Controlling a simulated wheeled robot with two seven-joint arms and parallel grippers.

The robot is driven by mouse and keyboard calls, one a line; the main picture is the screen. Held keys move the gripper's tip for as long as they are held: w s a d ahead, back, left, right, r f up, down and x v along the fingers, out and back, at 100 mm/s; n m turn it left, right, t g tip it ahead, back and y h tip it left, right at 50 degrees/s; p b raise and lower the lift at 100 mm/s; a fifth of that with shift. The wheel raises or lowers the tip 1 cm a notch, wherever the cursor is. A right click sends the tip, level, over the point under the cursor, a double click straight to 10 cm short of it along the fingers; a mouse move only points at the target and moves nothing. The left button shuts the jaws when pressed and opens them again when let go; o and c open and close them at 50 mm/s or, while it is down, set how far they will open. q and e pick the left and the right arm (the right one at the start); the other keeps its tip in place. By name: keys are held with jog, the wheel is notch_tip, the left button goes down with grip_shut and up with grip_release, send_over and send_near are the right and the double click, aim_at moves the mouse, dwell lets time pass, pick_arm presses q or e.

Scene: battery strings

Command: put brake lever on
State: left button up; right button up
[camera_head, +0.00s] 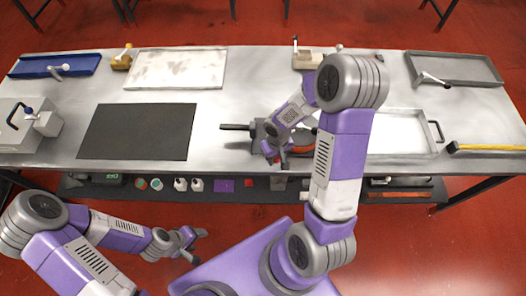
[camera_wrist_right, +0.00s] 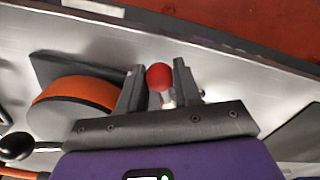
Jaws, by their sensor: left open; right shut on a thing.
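My right gripper (camera_wrist_right: 158,88) is shut on a red-knobbed lever. Its round red knob (camera_wrist_right: 159,76) sits between the two fingertips, with a pale stem below it; the rest is hidden by the gripper. In the head view this gripper (camera_head: 274,152) is low over the front middle of the table, beside a dark device with a rod (camera_head: 236,127) sticking out left. An orange-rimmed drum (camera_wrist_right: 75,94) lies left of the fingers in the wrist view. My arm hides much of the device in the head view. My left gripper (camera_head: 194,246) is open and empty, in front of the table.
A black mat (camera_head: 137,132) lies left of the device. A blue tray (camera_head: 30,66) and a grey tray (camera_head: 465,68) each hold a lever. A grey box (camera_head: 18,135) stands at left. A yellow-handled tool (camera_head: 487,148) lies at right. A shelf below holds several small items.

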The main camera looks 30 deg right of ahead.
jog(key=shift+d+n, duration=0.3)
jog(key=shift+n, duration=0.2)
jog(key=shift+d+n+p, duration=0.3)
jog(key=shift+n+p, duration=0.1)
jog(key=shift+p, duration=0.05)
jog(key=o, duration=1)
